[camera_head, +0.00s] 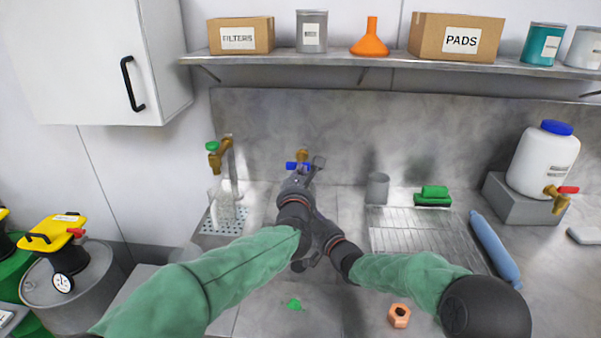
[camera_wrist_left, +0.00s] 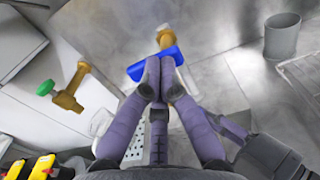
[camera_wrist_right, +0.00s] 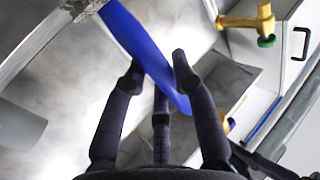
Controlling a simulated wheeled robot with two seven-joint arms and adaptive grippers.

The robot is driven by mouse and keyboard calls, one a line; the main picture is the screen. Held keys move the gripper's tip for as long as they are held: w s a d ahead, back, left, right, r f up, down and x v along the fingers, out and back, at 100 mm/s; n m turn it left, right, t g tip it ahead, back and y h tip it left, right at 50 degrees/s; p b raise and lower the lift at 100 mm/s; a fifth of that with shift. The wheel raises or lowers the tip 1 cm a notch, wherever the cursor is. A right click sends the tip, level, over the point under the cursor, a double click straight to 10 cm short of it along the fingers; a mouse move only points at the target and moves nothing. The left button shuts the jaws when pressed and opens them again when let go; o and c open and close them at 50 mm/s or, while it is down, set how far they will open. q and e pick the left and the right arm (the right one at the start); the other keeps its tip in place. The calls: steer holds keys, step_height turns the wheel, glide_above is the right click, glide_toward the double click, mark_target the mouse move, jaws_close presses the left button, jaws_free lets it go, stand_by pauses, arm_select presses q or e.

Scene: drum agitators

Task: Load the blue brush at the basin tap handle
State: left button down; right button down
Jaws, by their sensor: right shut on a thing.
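The basin tap is brass with a blue handle (camera_head: 297,166), beyond my grippers near the back wall. In the left wrist view, the blue handle (camera_wrist_left: 138,70) lies just past the tips of my left gripper (camera_wrist_left: 160,82). That gripper's fingers are close together with nothing seen between them; I cannot tell whether they touch the handle. My left gripper (camera_head: 297,188) covers part of this area in the head view. My right gripper (camera_wrist_right: 158,70) is shut on the long blue brush (camera_wrist_right: 148,50), which slants between its fingers. The brush is hidden in the head view.
A green-handled tap (camera_head: 216,155) stands left. A grey cup (camera_head: 377,188), green sponge (camera_head: 433,197) and blue cylinder (camera_head: 493,248) are on the right. An orange nut (camera_head: 399,315) lies in front. My two grippers are close together. A shelf (camera_head: 380,60) runs above.

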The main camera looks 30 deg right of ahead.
arm_select(q)
steer(key=shift+d+r, duration=0.25)
steer(key=shift+r, duration=0.05)
steer(key=shift+w+d+f, duration=0.25)
steer(key=shift+d, duration=0.15)
steer(key=shift+a, duration=0.1)
